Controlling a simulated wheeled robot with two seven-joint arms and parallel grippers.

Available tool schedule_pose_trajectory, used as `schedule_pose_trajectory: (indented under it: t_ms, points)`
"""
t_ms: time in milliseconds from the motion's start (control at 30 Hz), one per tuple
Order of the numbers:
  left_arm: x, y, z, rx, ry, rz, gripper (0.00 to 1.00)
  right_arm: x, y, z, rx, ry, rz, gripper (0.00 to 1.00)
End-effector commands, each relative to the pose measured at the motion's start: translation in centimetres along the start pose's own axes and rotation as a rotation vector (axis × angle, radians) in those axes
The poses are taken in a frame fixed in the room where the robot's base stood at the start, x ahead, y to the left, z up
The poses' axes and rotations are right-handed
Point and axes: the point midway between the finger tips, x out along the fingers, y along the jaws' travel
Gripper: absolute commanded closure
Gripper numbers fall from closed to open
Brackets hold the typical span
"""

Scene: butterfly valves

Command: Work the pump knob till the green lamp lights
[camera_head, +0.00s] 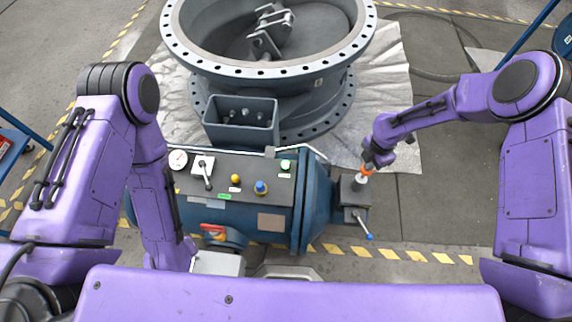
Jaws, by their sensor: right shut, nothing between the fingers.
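The control panel (240,201) is on top of a dark blue cylindrical actuator. It carries a yellow button or lamp (235,179), a blue knob (260,187) and a pale green lamp (285,165); I cannot tell whether the lamp is lit. A small lever (207,175) stands at the panel's left. A grey block (352,190) is at the actuator's right end, with a blue-tipped lever (362,224) below it. I cannot tell which part is the pump knob. My left gripper is hidden.
A large flanged butterfly valve (305,68) stands behind the actuator on a silvery sheet (393,105). A pressure gauge (178,160) and a red handle (212,231) are at the actuator's left. Dark floor mats right of the actuator are clear.

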Motion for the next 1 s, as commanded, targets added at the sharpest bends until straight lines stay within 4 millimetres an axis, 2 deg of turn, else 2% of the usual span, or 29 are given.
schedule_pose_trajectory:
  t_ms: [167, 767, 1000]
  points:
    - [-0.6, -0.1, -0.2, 0.000, 0.000, 0.000, 0.63, -0.7, 0.0, 0.0, 0.000, 0.000, 0.000, 1.00]
    - [-6.2, -0.6, -2.6, 0.000, 0.000, 0.000, 0.63, -7.9, 0.0, 0.0, 0.000, 0.000, 0.000, 1.00]
    - [-6.2, -0.6, -2.6, 0.000, 0.000, 0.000, 0.63, -8.0, 0.0, 0.0, 0.000, 0.000, 0.000, 1.00]
